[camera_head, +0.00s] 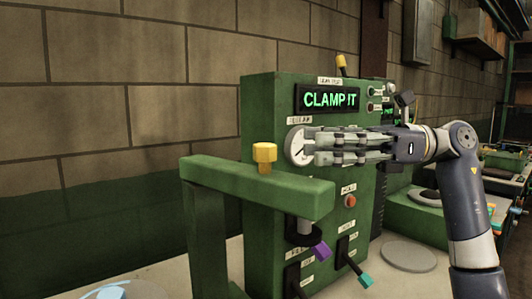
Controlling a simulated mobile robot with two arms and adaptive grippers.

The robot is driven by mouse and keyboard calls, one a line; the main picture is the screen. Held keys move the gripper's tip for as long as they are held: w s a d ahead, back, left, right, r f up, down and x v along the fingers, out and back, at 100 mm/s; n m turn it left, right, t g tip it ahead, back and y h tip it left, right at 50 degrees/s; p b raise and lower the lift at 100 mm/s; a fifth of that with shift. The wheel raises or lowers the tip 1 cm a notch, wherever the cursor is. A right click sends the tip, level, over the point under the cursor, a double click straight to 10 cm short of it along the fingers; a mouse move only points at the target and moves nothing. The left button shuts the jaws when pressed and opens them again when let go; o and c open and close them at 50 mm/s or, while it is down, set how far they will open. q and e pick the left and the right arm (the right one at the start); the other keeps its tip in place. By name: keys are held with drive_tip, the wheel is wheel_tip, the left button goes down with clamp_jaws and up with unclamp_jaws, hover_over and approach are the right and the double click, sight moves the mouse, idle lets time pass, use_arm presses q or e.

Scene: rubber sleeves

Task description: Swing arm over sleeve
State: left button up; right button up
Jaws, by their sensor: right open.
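A green swing arm (255,182) with a yellow knob (265,158) on top reaches across the front of a green machine (262,110). A dark cylindrical part shows below the arm's right end. I cannot tell whether it is a sleeve. My right gripper (313,147) comes in from the right and points left, with its fingers apart and nothing seen between them. It is in front of the machine's panel, overlapping the round white dial (296,146), above and behind the swing arm in the picture. I cannot tell if it touches the dial. My left gripper is out of view.
The lit display (328,99) reads "CLAMP IT". Below are a red button (350,201), a purple-tipped lever (320,250) and a teal-tipped lever (365,279). A grey disc (408,256) lies on the table at right. A partly cut-off light-blue object (110,291) is at bottom left.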

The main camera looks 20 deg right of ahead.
sight(265, 144)
drive_tip(key=p+x, duration=0.1)
drive_tip(key=x, duration=0.8)
drive_tip(key=shift+w+a, duration=0.1)
drive_tip(key=shift+a, duration=0.3)
clamp_jaws()
